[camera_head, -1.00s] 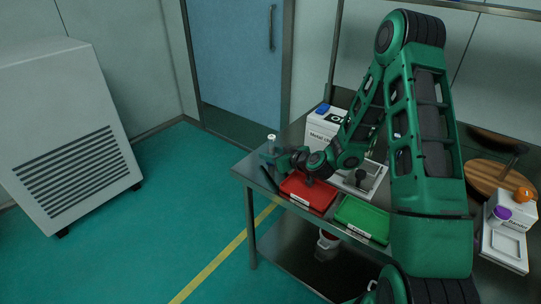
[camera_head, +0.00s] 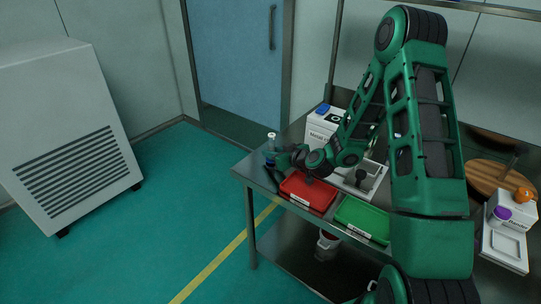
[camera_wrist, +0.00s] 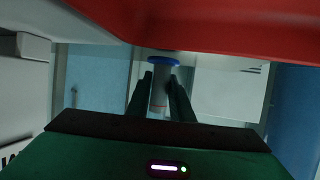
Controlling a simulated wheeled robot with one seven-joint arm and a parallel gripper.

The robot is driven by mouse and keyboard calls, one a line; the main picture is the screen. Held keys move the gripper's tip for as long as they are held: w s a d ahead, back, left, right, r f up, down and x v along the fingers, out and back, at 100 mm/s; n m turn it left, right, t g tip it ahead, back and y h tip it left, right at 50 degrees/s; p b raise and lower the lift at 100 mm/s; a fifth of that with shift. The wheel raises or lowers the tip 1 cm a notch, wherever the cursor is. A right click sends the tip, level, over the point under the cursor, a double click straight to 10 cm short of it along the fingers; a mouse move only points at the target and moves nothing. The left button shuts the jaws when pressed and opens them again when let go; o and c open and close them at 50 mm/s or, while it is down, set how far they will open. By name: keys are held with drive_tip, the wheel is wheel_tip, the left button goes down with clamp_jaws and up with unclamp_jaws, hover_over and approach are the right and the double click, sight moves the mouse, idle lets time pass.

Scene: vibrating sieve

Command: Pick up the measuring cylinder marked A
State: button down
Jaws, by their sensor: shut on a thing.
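A slim clear measuring cylinder (camera_head: 271,136) with a pale top stands upright at the table's left end, and blue shows low on it. In the wrist view the cylinder (camera_wrist: 160,92) sits between the two dark fingers, with a blue rim at its far end and a thin red line on its body. My gripper (camera_wrist: 160,82) is shut on the cylinder. In the head view my gripper (camera_head: 274,154) reaches in from the right and partly hides the cylinder. No letter A is readable on it.
A red tray (camera_head: 308,192) and a green tray (camera_head: 362,218) lie on the metal table near my arm. A white box (camera_head: 323,128) stands behind. White equipment (camera_head: 507,222) with an orange and a purple item is at far right. Open floor lies left of the table.

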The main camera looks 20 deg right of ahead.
sight(274, 144)
wheel_tip(274, 144, up, 4)
drive_tip(key=shift+f, duration=0.1)
drive_tip(key=s+a+r, duration=0.6)
drive_tip(key=s+a, duration=0.1)
drive_tip(key=s, duration=0.2)
drive_tip(key=shift+s+r, duration=0.2)
drive_tip(key=shift+r, duration=0.05)
